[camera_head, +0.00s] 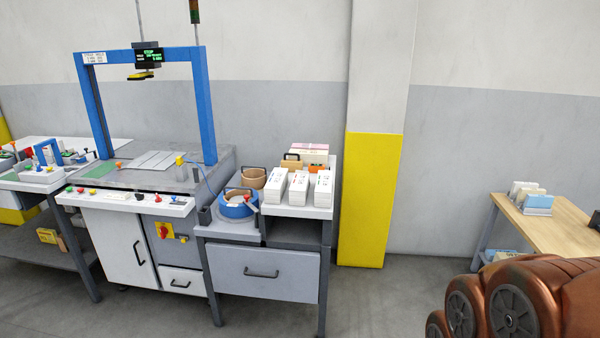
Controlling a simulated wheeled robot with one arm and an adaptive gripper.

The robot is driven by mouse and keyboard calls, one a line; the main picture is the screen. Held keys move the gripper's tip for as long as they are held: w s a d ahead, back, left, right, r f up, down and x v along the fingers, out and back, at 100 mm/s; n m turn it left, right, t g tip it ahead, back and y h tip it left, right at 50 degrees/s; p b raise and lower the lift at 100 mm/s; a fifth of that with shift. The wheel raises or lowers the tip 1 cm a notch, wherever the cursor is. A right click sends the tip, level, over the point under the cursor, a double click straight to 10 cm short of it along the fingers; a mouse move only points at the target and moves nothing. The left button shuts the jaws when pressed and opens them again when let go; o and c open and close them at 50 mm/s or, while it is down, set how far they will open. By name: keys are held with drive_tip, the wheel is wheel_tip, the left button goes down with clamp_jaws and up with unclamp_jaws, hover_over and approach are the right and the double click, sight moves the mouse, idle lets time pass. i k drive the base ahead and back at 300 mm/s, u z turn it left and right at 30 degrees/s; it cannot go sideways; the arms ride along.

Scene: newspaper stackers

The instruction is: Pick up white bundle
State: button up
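Three tall white bundles stand side by side on the grey side table (284,211): a left one (274,187), a middle one (298,189) and a right one (322,190). They have small dark and coloured marks on their faces. Other white, bound stacks (526,194) stand on the wooden table at the right. I cannot tell which white bundle the task means. A copper-coloured part of my arm fills the lower right corner. My gripper is not in view.
A strapping machine with a blue arch (204,110) stands left of the side table. Floor in front is clear.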

sight(299, 189)
drive_tip(key=i, duration=0.95)
drive_tip(key=u, duration=2.05)
drive_tip(key=i, duration=2.6)
drive_tip(key=z, duration=2.75)
